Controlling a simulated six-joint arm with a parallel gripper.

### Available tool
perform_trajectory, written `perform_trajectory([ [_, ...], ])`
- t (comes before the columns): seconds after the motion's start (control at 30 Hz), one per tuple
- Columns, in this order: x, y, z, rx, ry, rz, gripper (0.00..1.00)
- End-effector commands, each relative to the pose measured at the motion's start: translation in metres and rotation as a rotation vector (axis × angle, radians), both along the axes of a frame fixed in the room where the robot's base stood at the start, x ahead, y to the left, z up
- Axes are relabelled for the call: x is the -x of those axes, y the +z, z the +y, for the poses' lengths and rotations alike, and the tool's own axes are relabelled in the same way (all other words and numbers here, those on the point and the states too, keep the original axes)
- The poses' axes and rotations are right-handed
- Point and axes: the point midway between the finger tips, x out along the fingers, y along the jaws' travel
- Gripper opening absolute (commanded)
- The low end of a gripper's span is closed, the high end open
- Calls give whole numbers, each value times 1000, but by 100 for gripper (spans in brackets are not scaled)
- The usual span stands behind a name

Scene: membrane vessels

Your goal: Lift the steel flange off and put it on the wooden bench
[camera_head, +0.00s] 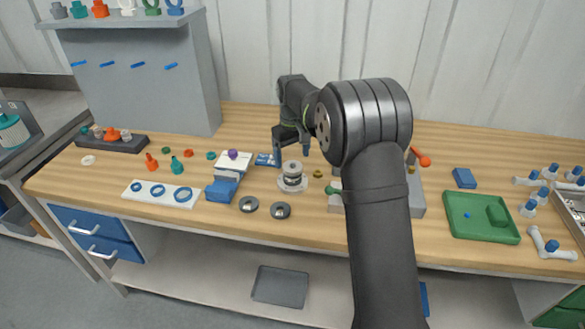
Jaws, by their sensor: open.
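A small round metal vessel (292,183) stands upright on a pale round base on the wooden bench (455,150). A light steel-grey disc on its top looks like the steel flange (292,167). My gripper (291,156) is open and empty, pointing down just above the vessel, with its fingers spread to either side. I cannot tell whether either finger touches the flange. My arm comes in from the front and hides part of the bench to the right of the vessel.
A blue block (222,190) and a white board with blue rings (160,193) are left. A grey block (417,200) and green tray (481,232) are right. Bare wood shows between block and tray.

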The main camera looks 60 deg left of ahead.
Motion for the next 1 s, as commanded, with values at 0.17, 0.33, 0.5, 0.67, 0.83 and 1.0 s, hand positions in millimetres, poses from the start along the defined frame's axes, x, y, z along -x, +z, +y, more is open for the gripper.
perform_trajectory([
  [0.17,0,-24,-1,2,0,1,80],
  [0.33,0,-28,0,0,0,0,80],
  [0.5,0,-28,0,0,0,0,70],
  [0.67,0,-28,0,0,0,0,39],
  [0.83,0,-27,0,-1,0,0,24],
  [1.0,0,-26,0,-1,0,0,24],
])
